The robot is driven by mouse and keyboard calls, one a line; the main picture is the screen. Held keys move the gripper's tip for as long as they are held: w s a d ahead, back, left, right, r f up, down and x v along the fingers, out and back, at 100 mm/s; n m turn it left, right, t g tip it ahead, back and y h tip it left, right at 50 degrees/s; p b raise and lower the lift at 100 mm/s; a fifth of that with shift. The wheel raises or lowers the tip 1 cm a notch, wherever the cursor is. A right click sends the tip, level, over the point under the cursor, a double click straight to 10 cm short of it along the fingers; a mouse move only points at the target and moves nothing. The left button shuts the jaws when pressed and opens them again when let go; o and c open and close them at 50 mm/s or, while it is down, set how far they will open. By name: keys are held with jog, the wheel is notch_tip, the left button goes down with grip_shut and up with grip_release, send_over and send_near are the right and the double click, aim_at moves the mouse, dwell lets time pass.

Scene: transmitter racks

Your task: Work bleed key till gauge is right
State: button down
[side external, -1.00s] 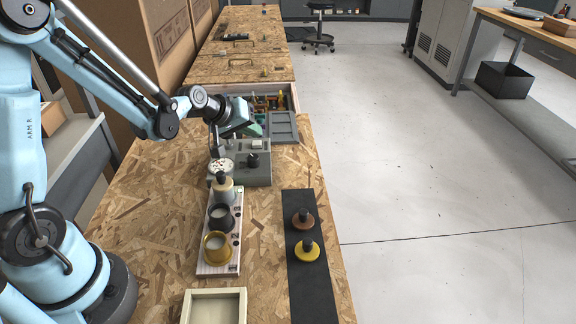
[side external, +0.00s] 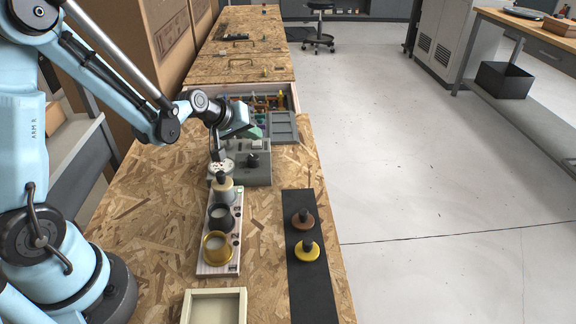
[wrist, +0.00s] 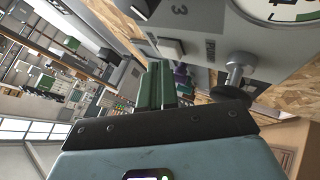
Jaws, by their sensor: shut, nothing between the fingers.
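A grey box (side external: 258,174) stands on the bench with a pale push key (side external: 257,145) on top and a black knob (side external: 252,160) on its front. The key also shows in the wrist view (wrist: 170,48); its label is too small to read surely. A round white gauge (side external: 221,168) sits at the box's left side. Its dial (wrist: 280,8) is cut off in the wrist view, with part of a green band visible and the needle not readable. My gripper (side external: 257,132) is shut and empty, its green fingers (wrist: 158,80) close to the key. Contact cannot be told.
A metal stem with a round head (wrist: 238,65) projects from the box near the fingers. An open parts case (side external: 284,127) lies behind.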

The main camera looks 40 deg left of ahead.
aim_at(253, 144)
jog(key=shift+f, duration=0.4)
dwell(2.0)
jog(key=shift+r, duration=0.85)
jog(key=shift+r, duration=2.5)
jog(key=s+d+r+m+g, duration=0.1)
jog(key=s+d+m, duration=0.3)
jog(key=s, duration=0.5)
jog(key=s+d+r+m+g, duration=0.1)
jog(key=s+d+m, duration=0.3)
jog(key=s, duration=0.4)
jog(key=shift+v, duration=0.75)
